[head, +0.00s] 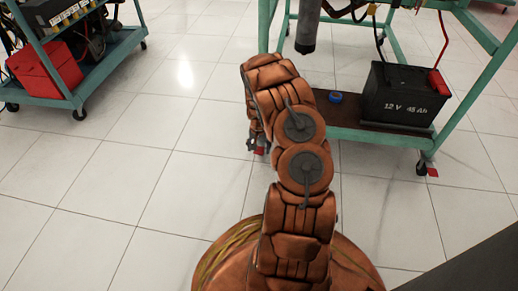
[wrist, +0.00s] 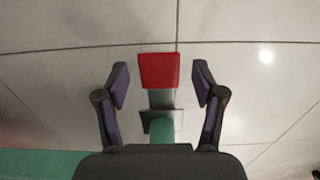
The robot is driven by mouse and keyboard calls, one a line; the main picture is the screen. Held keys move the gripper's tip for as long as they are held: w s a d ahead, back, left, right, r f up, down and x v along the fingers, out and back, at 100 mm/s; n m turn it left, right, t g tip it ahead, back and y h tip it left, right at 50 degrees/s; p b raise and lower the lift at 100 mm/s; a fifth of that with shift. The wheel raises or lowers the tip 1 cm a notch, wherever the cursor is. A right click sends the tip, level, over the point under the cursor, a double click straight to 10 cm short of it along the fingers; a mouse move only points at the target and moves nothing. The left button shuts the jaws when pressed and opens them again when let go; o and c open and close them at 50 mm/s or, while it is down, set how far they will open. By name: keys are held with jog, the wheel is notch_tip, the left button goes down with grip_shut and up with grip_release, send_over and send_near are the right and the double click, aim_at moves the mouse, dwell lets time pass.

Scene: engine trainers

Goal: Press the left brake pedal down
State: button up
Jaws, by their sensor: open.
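A red brake pedal (wrist: 159,70) shows in the wrist view as a flat red plate on a grey-green stem. It lies in the picture between my two dark fingers. My gripper (wrist: 161,76) is open, with a finger on each side of the pedal and nothing held. I cannot tell its distance from the pedal. In the head view my gripper (head: 252,143) points down at the trolley's front left leg, and a bit of red (head: 262,150) shows beside it. My arm hides most of that caster. Another red pedal (head: 432,172) is at the front right caster.
The green trolley (head: 374,134) carries a black battery (head: 402,95) and a blue roll (head: 336,98) on its lower shelf. Another green trolley (head: 104,58) with a red case (head: 45,68) stands at the upper left. The tiled floor between them is clear.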

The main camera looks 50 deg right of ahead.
jog(key=shift+c, duration=0.2)
grip_shut()
dwell(0.3)
